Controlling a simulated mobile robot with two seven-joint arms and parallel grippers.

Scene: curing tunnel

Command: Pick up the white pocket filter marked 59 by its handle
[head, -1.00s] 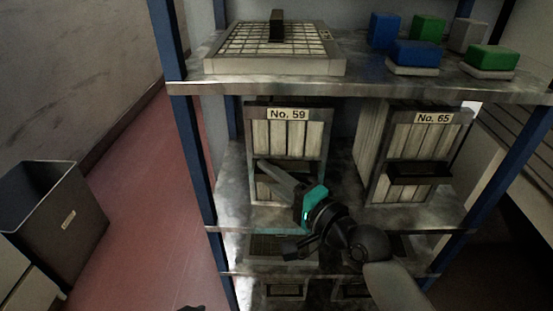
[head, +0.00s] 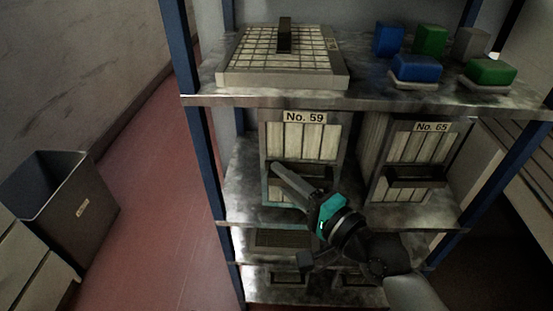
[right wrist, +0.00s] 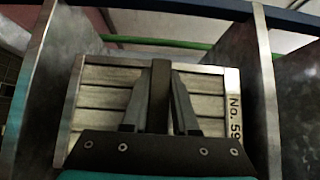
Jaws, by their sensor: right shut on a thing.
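The white pocket filter marked 59 (head: 304,138) has a grey frame and pale upright pockets. It is upright in the middle bay of the rack, its label facing me. In the right wrist view its pockets (right wrist: 108,98) and its label at the right fill the middle. My right gripper (head: 284,176) is shut on its dark handle (right wrist: 160,85), with one finger on each side of the bar. The gripper and arm cover the filter's lower part in the head view, so I cannot tell if its bottom touches the shelf. My left gripper is not in view.
A second filter marked 65 (head: 415,147) stands close on the right. The shelf above (head: 375,98) carries a flat gridded panel filter (head: 265,65) and several coloured blocks (head: 430,40). Blue rack posts (head: 205,165) flank the bay. A dark bin (head: 75,205) stands on the left.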

